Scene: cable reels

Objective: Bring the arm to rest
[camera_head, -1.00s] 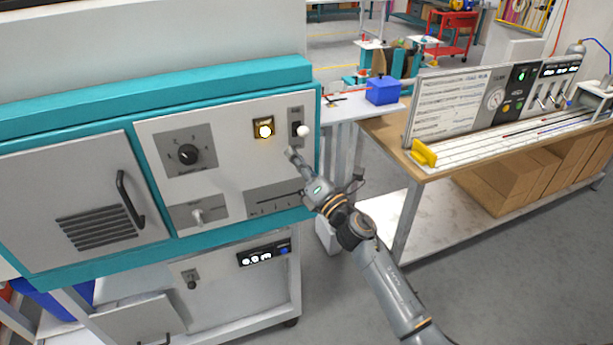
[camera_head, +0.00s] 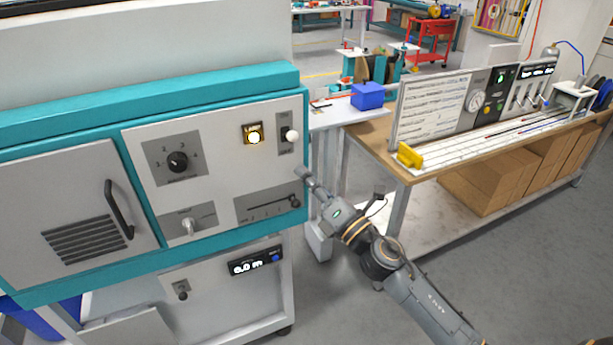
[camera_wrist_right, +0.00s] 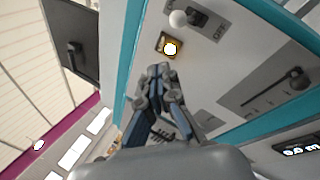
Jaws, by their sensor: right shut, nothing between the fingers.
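My right arm reaches in from the lower right in the head view. Its gripper (camera_head: 303,176) is shut and empty, just right of the teal and white machine panel (camera_head: 220,165), near the panel's right edge. I cannot tell the exact gap, but nothing is held. The white-knobbed toggle switch (camera_head: 291,135) and the lit button (camera_head: 254,136) sit above the gripper. My left gripper is not in view.
A slider (camera_head: 272,205), rotary dial (camera_head: 178,162) and small lever (camera_head: 188,225) are on the panel. Open grey floor (camera_head: 500,260) lies in front of the bench.

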